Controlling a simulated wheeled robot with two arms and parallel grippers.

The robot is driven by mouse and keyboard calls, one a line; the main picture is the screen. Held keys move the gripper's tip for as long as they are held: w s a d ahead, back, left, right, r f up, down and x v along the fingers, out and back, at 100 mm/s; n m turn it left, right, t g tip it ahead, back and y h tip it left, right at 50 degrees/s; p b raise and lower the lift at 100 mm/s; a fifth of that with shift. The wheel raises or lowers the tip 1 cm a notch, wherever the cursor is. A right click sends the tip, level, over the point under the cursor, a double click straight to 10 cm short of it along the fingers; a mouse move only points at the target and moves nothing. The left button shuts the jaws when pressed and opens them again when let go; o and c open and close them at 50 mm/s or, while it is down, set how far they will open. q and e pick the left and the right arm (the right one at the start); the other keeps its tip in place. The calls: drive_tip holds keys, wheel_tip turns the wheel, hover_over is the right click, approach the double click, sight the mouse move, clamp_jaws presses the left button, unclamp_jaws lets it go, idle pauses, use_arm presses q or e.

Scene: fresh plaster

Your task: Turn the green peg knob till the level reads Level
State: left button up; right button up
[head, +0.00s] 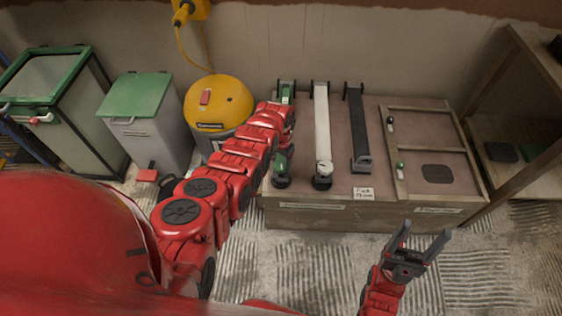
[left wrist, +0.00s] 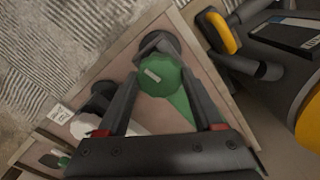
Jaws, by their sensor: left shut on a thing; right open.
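A green faceted knob (left wrist: 158,75) with a small pale mark on top sits at the near end of a green bar in the left wrist view. In the head view the green bar (head: 286,91) is the leftmost of three on a low bench, partly hidden by my left arm. My left gripper (left wrist: 161,84) has its two dark fingers on either side of the knob and is shut on it. My right gripper (head: 422,245) is open and empty, low in front of the bench. I cannot make out a level reading.
A white bar (head: 321,110) with a round dial and a black bar (head: 357,125) lie beside the green one. A wooden frame with small black and green pegs (head: 400,167) is at the right. A yellow rounded machine (head: 218,100) and grey bin (head: 148,130) stand left.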

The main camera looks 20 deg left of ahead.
use_arm(q)
drive_tip(key=shift+m, duration=1.1)
drive_tip(key=o, duration=1.4)
drive_tip(key=shift+c, duration=0.2)
